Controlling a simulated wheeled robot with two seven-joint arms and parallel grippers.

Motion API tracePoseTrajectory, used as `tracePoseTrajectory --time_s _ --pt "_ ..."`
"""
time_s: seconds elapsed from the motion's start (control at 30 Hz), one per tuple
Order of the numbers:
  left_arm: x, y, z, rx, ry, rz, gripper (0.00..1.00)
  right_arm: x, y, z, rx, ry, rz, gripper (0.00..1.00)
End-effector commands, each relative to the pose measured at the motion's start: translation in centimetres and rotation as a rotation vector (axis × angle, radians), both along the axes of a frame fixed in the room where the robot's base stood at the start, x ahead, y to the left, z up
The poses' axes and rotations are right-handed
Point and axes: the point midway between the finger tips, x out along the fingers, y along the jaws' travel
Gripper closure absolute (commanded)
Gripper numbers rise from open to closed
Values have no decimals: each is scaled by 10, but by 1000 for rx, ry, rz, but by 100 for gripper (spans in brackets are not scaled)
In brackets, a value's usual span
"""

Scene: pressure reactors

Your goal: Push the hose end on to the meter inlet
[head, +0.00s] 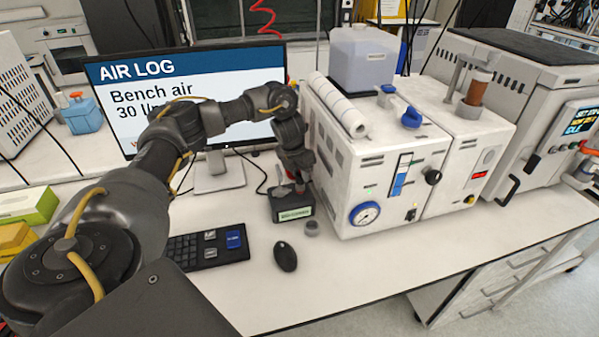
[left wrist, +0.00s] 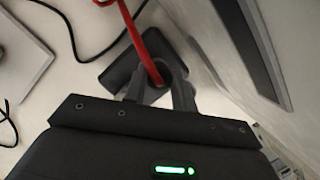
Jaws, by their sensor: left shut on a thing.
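The meter (head: 292,214), a small dark box with a lit green display, stands on the bench between the monitor and the white reactor cabinet. My left gripper (head: 298,184) points down just above and behind it. In the left wrist view its fingers (left wrist: 158,88) are shut on a red hose (left wrist: 141,38), which runs up between them. The dark top of the meter (left wrist: 118,77) shows beyond the fingers. The hose end and the meter inlet are hidden by the fingers, so I cannot tell whether they touch. My right gripper is not in view.
The white cabinet (head: 357,184) with gauge and knobs stands close to the right of the gripper. The monitor (head: 217,182) is behind my left arm. A keyboard (head: 183,252), a mouse (head: 285,256) and a small grey ring (head: 312,228) lie in front. The bench's front right is clear.

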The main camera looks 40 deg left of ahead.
Motion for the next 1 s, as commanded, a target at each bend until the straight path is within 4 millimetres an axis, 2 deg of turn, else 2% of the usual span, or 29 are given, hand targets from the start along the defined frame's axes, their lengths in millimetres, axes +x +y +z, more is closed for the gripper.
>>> tracePoseTrajectory --time_s 0.27,0.3,0.47,0.5,0.67,0.87,1.0 --pt "-2 -1 -5 -1 7 -2 100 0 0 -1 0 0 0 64" --pt "-2 -1 -5 -1 8 -3 72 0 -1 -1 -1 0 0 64" --pt "-2 -1 -4 -1 7 -2 51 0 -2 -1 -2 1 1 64" --pt "-2 -1 -4 -1 6 -2 48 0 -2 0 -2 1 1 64" --pt "-1 0 -3 0 5 -1 48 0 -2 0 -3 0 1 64" --pt "-1 0 -3 0 4 -1 26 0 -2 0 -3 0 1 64" --pt "-1 0 -3 0 4 -1 26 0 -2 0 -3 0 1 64"
